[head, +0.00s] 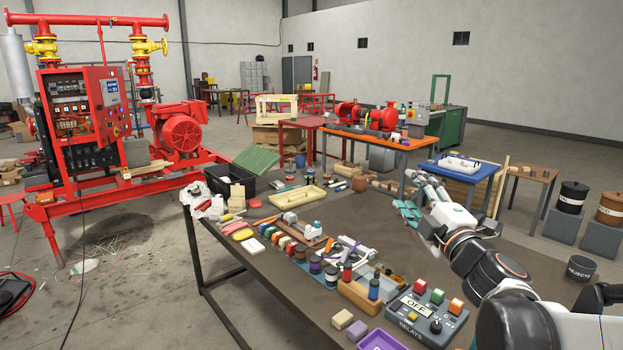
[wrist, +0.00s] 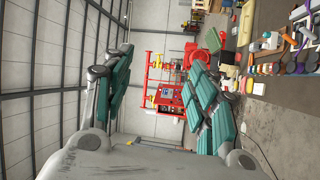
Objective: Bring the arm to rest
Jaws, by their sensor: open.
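My arm comes in from the lower right of the head view and reaches over the right side of the long dark table (head: 268,284). My gripper (head: 408,214) has teal finger pads and is held above the table, apart from the things on it. In the wrist view my gripper (wrist: 160,92) shows its two fingers wide apart, with nothing between them. Beyond the gap the red pump skid (wrist: 172,97) appears in the distance, with the picture turned on its side.
The table is crowded with coloured blocks, a cream tray (head: 298,196), a black bin (head: 231,187) and a RELAYS switch box (head: 427,318) reading OFF. An orange-topped table (head: 380,140) and a blue-topped table (head: 459,169) stand behind. The red skid (head: 110,190) is at left.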

